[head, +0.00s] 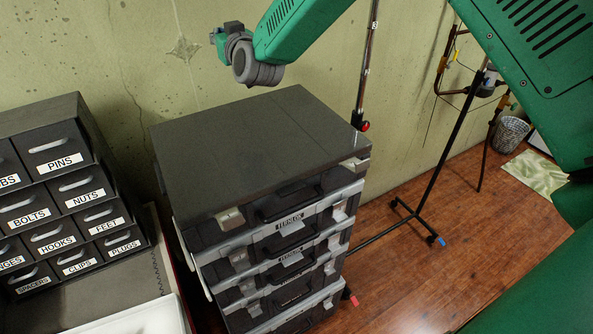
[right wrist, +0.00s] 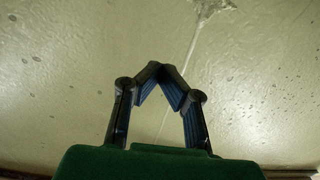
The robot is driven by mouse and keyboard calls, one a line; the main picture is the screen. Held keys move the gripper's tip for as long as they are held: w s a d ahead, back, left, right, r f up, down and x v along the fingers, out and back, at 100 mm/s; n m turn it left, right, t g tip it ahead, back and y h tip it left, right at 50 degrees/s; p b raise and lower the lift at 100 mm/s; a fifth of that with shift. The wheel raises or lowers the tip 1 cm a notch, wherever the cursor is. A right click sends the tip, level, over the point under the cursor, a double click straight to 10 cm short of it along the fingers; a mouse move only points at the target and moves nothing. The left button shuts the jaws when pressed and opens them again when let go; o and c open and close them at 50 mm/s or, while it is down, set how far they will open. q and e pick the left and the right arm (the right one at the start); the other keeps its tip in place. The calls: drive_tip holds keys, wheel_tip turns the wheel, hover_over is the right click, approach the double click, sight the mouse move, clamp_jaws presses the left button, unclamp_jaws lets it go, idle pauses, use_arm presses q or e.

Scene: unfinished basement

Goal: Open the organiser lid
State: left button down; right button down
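The organiser (head: 270,240) is a stack of dark cases with pale grey trim, in the middle of the head view. Its flat dark lid (head: 250,130) lies level on top and looks shut. A black handle (head: 290,200) and pale latches (head: 229,218) are on the front. My right gripper (head: 220,38) is beyond and above the lid, apart from it, near the wall; its fingers are hard to make out there. In the right wrist view its fingers (right wrist: 160,72) lean together at the tips, with nothing between them. My left gripper is not in view.
A dark drawer cabinet (head: 62,190) with labelled drawers stands left of the organiser, beside a pale bin or tray (head: 135,318). A stained wall (head: 140,60) is close behind. A black stand (head: 440,165) and mesh basket (head: 510,133) stand right.

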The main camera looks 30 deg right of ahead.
drive_tip(key=s+r+p, duration=0.1)
drive_tip(key=s, duration=1.2)
drive_tip(key=shift+s+r, duration=0.2)
drive_tip(key=shift+r, duration=0.15)
idle(0.4)
drive_tip(key=s, duration=1.2)
drive_tip(key=shift+d, duration=0.15)
drive_tip(key=shift+f, duration=0.1)
